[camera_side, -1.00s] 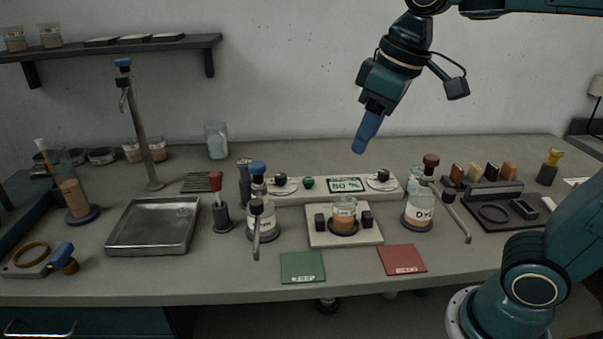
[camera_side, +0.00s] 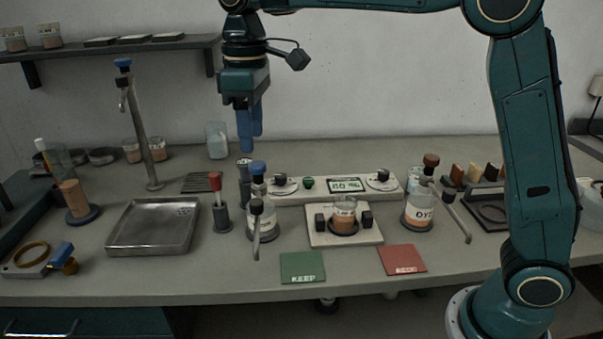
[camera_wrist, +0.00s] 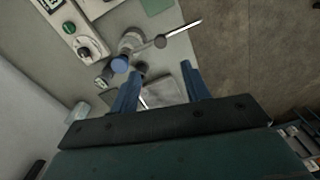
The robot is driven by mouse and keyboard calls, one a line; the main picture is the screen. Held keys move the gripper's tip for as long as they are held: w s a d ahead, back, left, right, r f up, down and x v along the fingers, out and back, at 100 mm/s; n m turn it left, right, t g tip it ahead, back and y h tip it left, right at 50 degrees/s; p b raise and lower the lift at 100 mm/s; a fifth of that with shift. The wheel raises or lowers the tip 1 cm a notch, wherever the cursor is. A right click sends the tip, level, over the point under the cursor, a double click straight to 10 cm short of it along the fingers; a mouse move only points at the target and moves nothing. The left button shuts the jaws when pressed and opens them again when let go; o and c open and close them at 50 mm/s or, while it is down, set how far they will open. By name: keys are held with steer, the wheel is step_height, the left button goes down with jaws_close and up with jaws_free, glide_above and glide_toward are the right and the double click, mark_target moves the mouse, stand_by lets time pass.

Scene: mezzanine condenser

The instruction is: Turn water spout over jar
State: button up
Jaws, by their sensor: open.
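The small jar (camera_side: 344,213) with brown contents sits on a white stand (camera_side: 318,238), right of the bottle. My gripper (camera_side: 251,143) is open and empty, pointing down above and slightly behind the bottle's cap.
A brown-capped dye bottle (camera_side: 419,215) with its own spout (camera_side: 456,220) stands right of the jar. A red-topped post (camera_side: 220,212) and metal tray (camera_side: 152,228) are left of the bottle. Green (camera_side: 302,267) and red (camera_side: 402,260) mats lie in front. A control panel (camera_side: 325,187) is behind.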

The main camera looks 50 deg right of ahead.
mark_target(257, 201)
steer(key=shift+w+a, duration=0.1)
steer(key=shift+f, duration=0.15)
step_height(257, 201, down, 14)
steer(key=shift+r, duration=0.2)
stand_by(0.6)
jaws_close()
